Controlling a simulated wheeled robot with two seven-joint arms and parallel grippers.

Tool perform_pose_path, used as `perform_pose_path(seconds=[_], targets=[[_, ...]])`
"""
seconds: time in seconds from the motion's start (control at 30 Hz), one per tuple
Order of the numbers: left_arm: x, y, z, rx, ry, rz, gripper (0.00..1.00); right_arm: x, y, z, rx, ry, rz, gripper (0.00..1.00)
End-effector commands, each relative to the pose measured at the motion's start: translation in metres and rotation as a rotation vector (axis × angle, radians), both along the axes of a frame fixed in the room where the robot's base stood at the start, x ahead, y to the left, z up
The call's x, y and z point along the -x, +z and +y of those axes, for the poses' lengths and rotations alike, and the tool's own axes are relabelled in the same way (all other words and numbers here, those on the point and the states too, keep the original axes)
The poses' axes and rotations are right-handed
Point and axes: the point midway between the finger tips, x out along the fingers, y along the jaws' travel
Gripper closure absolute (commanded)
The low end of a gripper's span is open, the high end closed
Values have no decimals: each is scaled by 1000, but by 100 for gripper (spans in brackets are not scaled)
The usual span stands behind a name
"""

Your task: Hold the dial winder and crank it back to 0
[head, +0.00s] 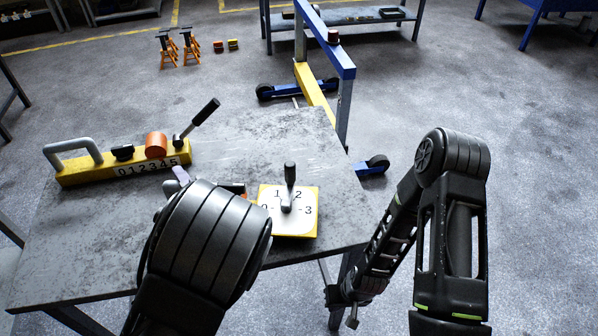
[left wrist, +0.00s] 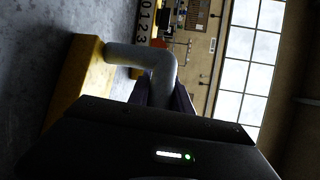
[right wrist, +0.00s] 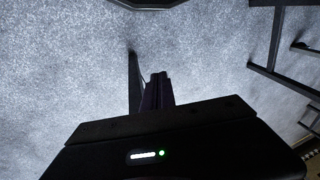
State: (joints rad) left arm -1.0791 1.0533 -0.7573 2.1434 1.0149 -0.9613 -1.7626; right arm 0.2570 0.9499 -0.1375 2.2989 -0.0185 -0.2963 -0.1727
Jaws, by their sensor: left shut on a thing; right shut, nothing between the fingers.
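The dial winder (head: 309,230) is a yellow box on the table with a pale face numbered 0, 1, 2, 3. Its crank (head: 288,190) has a dark upright grip between 1 and 2. In the left wrist view, my left gripper (left wrist: 170,95) is shut on a bent grey handle (left wrist: 152,55) rising from a yellow body (left wrist: 75,85), which looks like the winder's left side. In the head view my left arm hides that grasp. My right gripper (head: 350,308) hangs low beyond the table's right edge, apart from the winder. In the right wrist view (right wrist: 157,78) it is shut and empty.
A yellow bar (head: 85,178) with a grey handle, black knob, orange cylinder, lever and a 0-to-5 label lies on the table (head: 60,255) at left. A blue and yellow hoist frame (head: 330,50) stands behind. Orange jack stands (head: 168,48) are on the floor.

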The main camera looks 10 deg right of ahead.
Motion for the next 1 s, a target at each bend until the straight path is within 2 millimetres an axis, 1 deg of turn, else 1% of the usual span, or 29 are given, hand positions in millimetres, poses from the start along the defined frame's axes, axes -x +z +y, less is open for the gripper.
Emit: perform_pose_path(seconds=[0.03, 0.07, 0.1, 0.17, 0.2, 0.27, 0.3, 0.37, 0.4, 0.43, 0.47, 0.5, 0.57, 0.6, 0.67, 0.7, 0.77, 0.8, 0.87, 0.9, 1.0], targets=[[1, -1, 0, 0, 0, 3, 100, -13, -9, -39, 55, -12, -16, 100], [1, -1, 0, 0, 0, 3, 100, -18, -13, -64, 89, -13, -22, 100], [1, -1, 0, 0, 0, 3, 100, -24, -18, -98, 138, -12, -29, 100], [1, -1, 0, 0, 0, 3, 100, -30, -21, -150, 210, -8, -34, 100], [1, -1, 0, 0, 0, 3, 100, -32, -21, -185, 259, -5, -35, 100], [1, -1, 0, 0, 0, 3, 100, -33, -18, -235, 327, 0, -31, 100], [1, -1, 0, 0, 0, 3, 100, -33, -12, -267, 369, 3, -29, 100], [1, -1, 0, 0, 0, 3, 100, -34, 2, -313, 426, 1, -24, 100], [1, -1, 0, 0, 0, 3, 100, -38, 19, -342, 457, -8, -28, 100], [1, -1, 0, 0, 0, 3, 100, -47, 37, -357, 465, -23, -38, 100], [1, -1, 0, 1, 0, 4, 100, -57, 53, -360, 453, -38, -53, 100], [1, -1, 0, 0, 0, 3, 100, -72, 72, -353, 425, -57, -73, 100], [1, -1, 0, 0, 0, 3, 100, -95, 102, -335, 368, -87, -111, 100], [1, -1, 0, -1, 0, 4, 100, -111, 124, -318, 323, -102, -139, 100], [0, -1, 0, -1, 0, 4, 100, -134, 160, -288, 250, -118, -180, 100], [0, -1, 0, 0, 0, 3, 100, -147, 185, -265, 198, -120, -208, 100], [0, -1, 0, 0, 0, 3, 100, -163, 225, -231, 121, -118, -246, 100], [0, -1, 0, 0, 0, 3, 100, -171, 252, -207, 72, -109, -271, 100], [0, -1, 0, 0, 0, 3, 100, -176, 291, -173, 5, -90, -299, 100], [0, -1, 0, 0, 0, 3, 100, -178, 316, -151, -35, -73, -316, 100], [0, -1, 0, 0, 0, 3, 100, -173, 367, -104, -115, -25, -346, 100]])
